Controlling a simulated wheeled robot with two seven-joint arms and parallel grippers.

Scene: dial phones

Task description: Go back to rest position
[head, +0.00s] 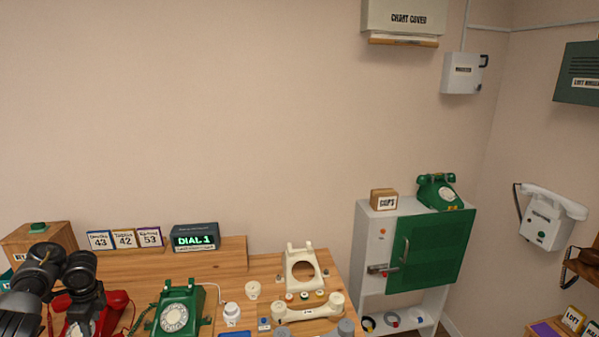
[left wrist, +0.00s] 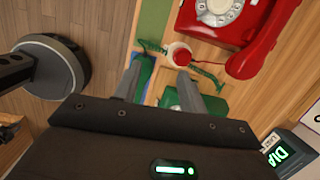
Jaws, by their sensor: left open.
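My left arm comes in at the lower left of the head view, above the left end of the wooden bench (head: 262,263). Its fingertips cannot be made out there. In the left wrist view my left gripper (left wrist: 157,80) is open, with two grey fingers apart and nothing held between them. Beyond the fingers are a round red and white piece (left wrist: 179,54), a green cord and part of a green phone (left wrist: 205,103). A red dial phone (left wrist: 222,15) lies at the top. My right gripper does not show in either view.
The bench holds the red phone (head: 116,302), partly behind my arm, a green dial phone (head: 174,317), a cream phone body (head: 301,266) and a cream handset (head: 308,311). A display (head: 195,238) reads DIAL 1. A green-doored cabinet (head: 431,252) stands right; the wall above the bench is bare.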

